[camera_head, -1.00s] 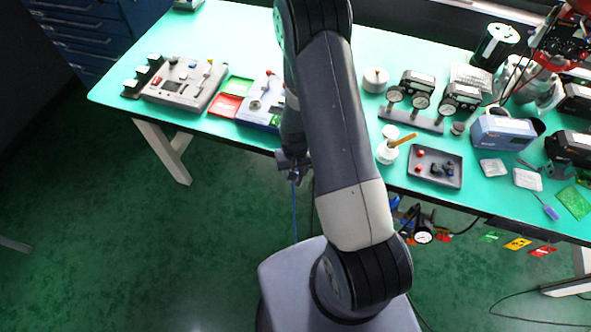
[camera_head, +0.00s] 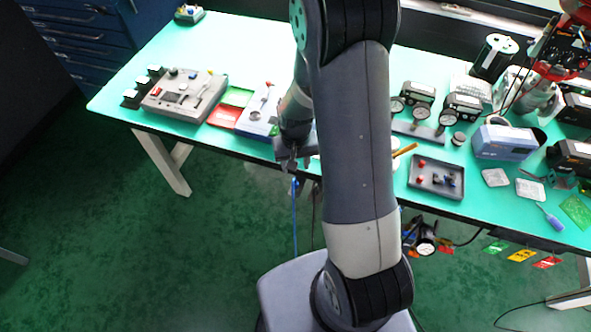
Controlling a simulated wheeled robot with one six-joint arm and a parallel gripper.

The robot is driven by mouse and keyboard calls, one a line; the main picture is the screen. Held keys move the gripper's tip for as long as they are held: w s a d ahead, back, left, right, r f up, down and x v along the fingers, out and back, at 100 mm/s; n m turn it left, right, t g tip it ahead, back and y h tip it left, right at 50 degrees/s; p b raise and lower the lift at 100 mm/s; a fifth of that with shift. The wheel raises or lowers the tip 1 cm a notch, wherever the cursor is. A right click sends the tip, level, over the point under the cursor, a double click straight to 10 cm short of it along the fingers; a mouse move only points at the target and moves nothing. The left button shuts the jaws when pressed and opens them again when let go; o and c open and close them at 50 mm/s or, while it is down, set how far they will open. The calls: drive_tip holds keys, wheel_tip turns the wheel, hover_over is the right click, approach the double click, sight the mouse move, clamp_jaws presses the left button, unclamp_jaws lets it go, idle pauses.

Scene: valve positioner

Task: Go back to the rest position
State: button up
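My arm stands up from my base in the middle of the head view and bends over toward the bench. My gripper (camera_head: 291,165) points down near the front edge of the green-topped bench (camera_head: 240,45). Its fingers are small and dark here, and I cannot tell whether they are open or shut. I see no object clearly held in it. My arm hides the middle of the bench top.
A grey control box (camera_head: 185,95) and a white-blue device (camera_head: 262,112) lie left of my arm. A dark tray (camera_head: 436,178) with small parts, gauges (camera_head: 420,109) and a blue-grey box (camera_head: 505,140) are on the right. Floor at the left front is clear.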

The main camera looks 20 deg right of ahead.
sight(295, 182)
drive_tip(key=shift+r, duration=0.45)
drive_tip(key=shift+f, duration=0.1)
wheel_tip(295, 182, down, 11)
drive_tip(key=shift+r+p, duration=0.2)
drive_tip(key=shift+p, duration=0.55)
drive_tip(key=shift+r, duration=0.1)
